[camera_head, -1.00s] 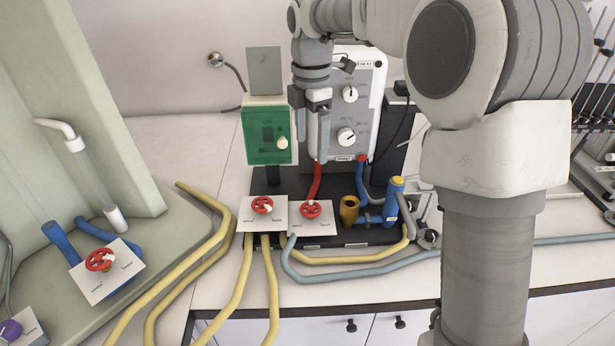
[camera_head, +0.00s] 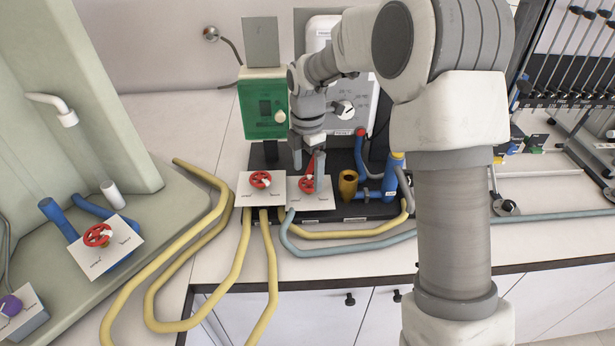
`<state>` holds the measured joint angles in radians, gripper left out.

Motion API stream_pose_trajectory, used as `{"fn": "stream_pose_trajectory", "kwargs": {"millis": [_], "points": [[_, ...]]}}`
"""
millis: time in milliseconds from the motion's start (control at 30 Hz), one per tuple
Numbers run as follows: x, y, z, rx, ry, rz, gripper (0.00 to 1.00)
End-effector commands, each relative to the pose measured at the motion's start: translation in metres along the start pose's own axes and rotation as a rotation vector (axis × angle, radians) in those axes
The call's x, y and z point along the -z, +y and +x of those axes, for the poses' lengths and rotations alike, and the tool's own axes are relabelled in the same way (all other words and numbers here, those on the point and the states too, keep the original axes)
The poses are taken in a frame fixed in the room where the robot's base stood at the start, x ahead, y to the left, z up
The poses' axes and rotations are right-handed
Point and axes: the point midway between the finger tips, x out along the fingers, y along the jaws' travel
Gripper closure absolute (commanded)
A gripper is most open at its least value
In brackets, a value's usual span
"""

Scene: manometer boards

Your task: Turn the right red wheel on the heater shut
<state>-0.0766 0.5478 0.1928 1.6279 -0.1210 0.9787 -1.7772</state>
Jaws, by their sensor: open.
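The heater is a black base with a white control box (camera_head: 347,100) at its back, partly hidden by my arm. Two red wheels sit on white plates at its front left. The right red wheel (camera_head: 306,184) is partly covered by my gripper's right finger. The left red wheel (camera_head: 260,180) is fully in view. My gripper (camera_head: 308,174) points down, open, with its fingers spread at the right wheel's back edge. Whether a finger touches the wheel I cannot tell.
A green box (camera_head: 264,108) stands behind the left wheel. A brass cup (camera_head: 348,185) and a blue pipe fitting (camera_head: 391,176) stand right of the right wheel. Yellow hoses (camera_head: 240,265) and a grey-blue hose (camera_head: 340,250) run in front. Another red wheel (camera_head: 98,235) is at far left.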

Motion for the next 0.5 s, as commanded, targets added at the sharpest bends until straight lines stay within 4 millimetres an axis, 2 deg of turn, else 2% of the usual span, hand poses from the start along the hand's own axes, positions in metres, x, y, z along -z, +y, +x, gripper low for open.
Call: {"fn": "stream_pose_trajectory", "kwargs": {"millis": [100,200,500], "points": [[0.0,0.0,0.013,0.001,0.0,0.0,0.04],[0.0,0.0,0.019,-0.001,0.0,0.0,0.04],[0.0,0.0,0.02,-0.001,0.0,0.001,0.04]]}}
